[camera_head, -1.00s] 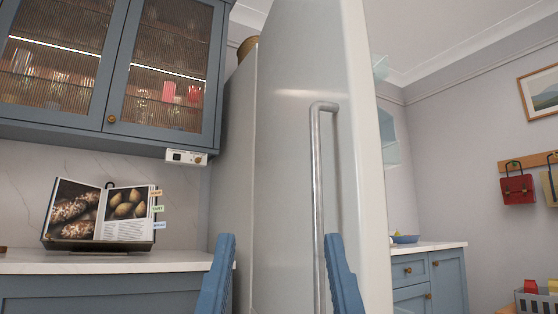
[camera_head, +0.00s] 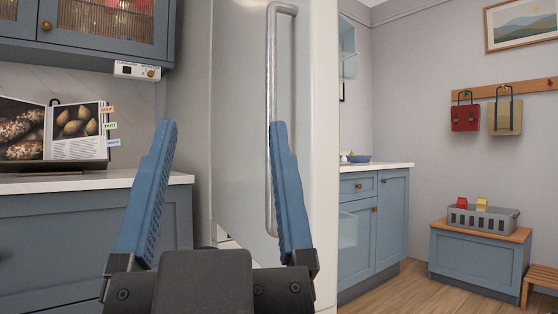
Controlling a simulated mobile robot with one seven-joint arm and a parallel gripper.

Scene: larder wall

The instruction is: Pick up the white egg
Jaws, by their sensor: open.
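I cannot make out a white egg for certain in this view. A small pale spot (camera_head: 345,154) shows beside a blue bowl (camera_head: 358,158) on the far counter, too small to identify. My gripper (camera_head: 222,130) is open and empty, its two blue fingers pointing up and spread apart. It is in front of the tall pale fridge door (camera_head: 238,120). The long metal handle (camera_head: 271,200) shows behind the right finger. The door seems to stand open, with clear bins (camera_head: 348,58) past its right edge. The fridge interior is hidden.
A counter with an open cookbook (camera_head: 62,132) and a wall cabinet (camera_head: 110,30) are on the left. On the right are a blue cabinet (camera_head: 358,218), a bench with a grey crate (camera_head: 482,220), and hanging bags (camera_head: 465,118). Open wooden floor (camera_head: 405,290) lies at lower right.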

